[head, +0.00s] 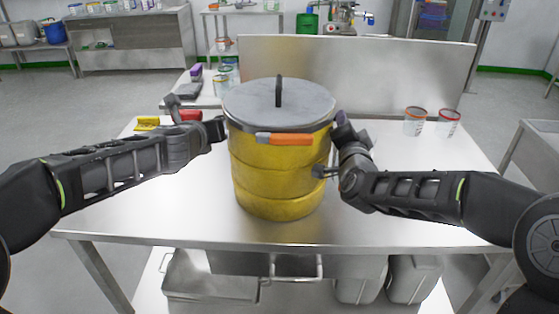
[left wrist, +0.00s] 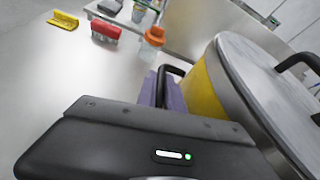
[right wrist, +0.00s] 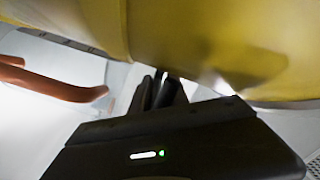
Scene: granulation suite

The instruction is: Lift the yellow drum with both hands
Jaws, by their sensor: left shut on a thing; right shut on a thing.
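The yellow drum (head: 278,180) stands upright over the steel table, with a grey lid, a black lid handle and an orange latch on its front. Whether its base touches the tabletop is hard to tell. My left gripper (head: 217,128) is at the drum's left side, shut on its black side handle (left wrist: 178,70). My right gripper (head: 341,123) is at the right side, shut on the drum; the exact hold is partly hidden.
The steel table (head: 420,200) has free room in front and to the right. A raised panel (head: 400,80) runs behind. Two lidded jars (head: 415,122) stand back right. Containers (head: 415,280) sit below.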

